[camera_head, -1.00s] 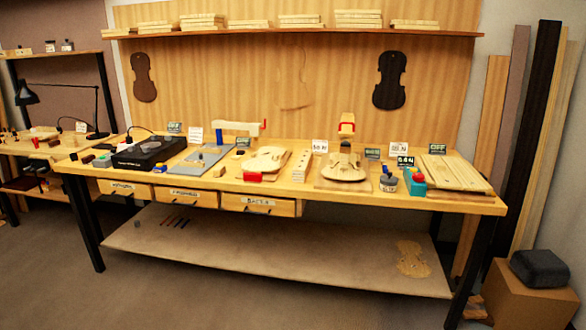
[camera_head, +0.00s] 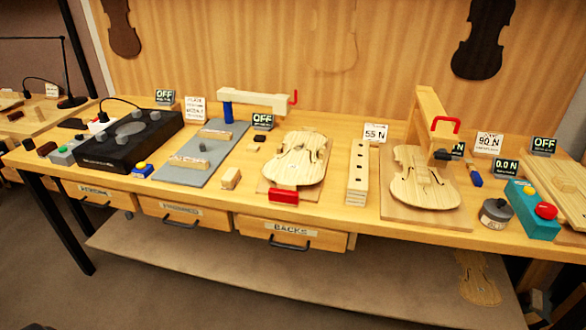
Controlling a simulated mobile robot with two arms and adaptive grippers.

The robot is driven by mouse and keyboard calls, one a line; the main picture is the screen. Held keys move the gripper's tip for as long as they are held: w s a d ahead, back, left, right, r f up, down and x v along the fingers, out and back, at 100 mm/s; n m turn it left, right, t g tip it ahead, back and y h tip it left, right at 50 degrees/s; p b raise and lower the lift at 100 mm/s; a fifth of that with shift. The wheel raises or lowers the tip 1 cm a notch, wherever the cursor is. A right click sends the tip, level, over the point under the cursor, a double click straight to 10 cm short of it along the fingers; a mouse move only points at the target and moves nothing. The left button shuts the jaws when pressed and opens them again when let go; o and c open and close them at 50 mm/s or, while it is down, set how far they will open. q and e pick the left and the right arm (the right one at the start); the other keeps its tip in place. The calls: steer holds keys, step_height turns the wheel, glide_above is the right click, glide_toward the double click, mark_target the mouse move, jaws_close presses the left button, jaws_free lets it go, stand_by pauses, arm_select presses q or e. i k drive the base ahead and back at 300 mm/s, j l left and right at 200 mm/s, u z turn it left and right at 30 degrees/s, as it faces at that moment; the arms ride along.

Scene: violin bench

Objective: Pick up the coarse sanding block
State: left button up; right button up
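No block in the head view carries a readable coarse mark, so I cannot tell which one is the coarse sanding block. Small blocks on the bench include a pale wooden block (camera_head: 230,178) near the front edge. A red block (camera_head: 284,196) sits at the front end of the left violin plate (camera_head: 297,160). Neither of my grippers is in view.
A black machine (camera_head: 118,140) and a grey board (camera_head: 190,165) fill the left part of the bench. A second violin plate (camera_head: 425,180) lies under a wooden arm with a red handle. A teal box (camera_head: 532,208) with buttons and a round grey weight (camera_head: 495,213) stand at right.

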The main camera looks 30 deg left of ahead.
mark_target(230, 179)
steer(key=u, duration=1.3)
